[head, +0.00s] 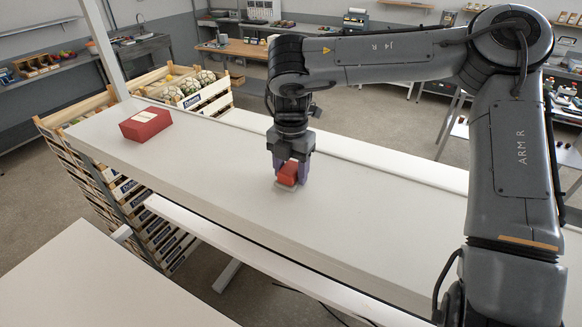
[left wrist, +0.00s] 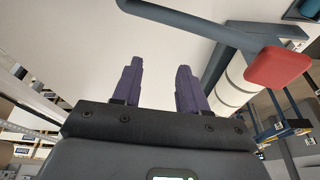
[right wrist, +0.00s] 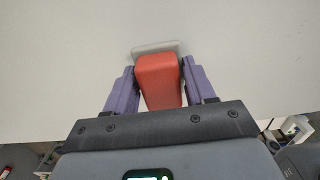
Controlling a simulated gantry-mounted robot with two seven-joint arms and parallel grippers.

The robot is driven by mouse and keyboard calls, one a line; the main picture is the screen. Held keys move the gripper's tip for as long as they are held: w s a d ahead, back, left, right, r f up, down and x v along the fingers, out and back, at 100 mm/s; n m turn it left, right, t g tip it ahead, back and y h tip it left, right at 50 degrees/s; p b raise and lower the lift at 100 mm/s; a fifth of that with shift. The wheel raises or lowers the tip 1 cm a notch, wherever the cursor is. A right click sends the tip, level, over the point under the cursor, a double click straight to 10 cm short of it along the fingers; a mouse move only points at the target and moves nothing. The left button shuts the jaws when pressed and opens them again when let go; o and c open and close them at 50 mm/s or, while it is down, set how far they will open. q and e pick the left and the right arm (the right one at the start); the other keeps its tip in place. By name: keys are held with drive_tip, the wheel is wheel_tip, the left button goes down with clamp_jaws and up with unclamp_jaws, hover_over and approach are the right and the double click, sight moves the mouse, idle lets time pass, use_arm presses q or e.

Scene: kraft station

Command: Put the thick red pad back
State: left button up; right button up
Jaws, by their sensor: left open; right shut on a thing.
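A thick red pad-like block (head: 287,173) is between the fingers of my right gripper (head: 291,178), low over the white counter in the head view. In the right wrist view the same orange-red block (right wrist: 160,80) sits between the purple fingers of my right gripper (right wrist: 158,90), which is shut on it. A thin light-grey plate (right wrist: 157,47) shows at its far end; I cannot tell whether it is joined to the block or whether it touches the counter. My left gripper (left wrist: 158,85) is open and empty in the left wrist view, and outside the head view.
A red box with a pale label (head: 146,124) lies at the left of the white counter (head: 215,170). The counter between box and right gripper is clear. Crates (head: 200,92) stand behind. In the left wrist view a red rounded piece (left wrist: 278,66) ends a blue-grey bar (left wrist: 190,22).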

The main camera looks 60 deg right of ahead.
sight(290, 167)
drive_tip(key=shift+f, duration=0.15)
drive_tip(key=o, duration=1)
wheel_tip(290, 167, up, 12)
drive_tip(key=shift+r, duration=0.15)
idle(0.5)
drive_tip(key=shift+w, duration=0.1)
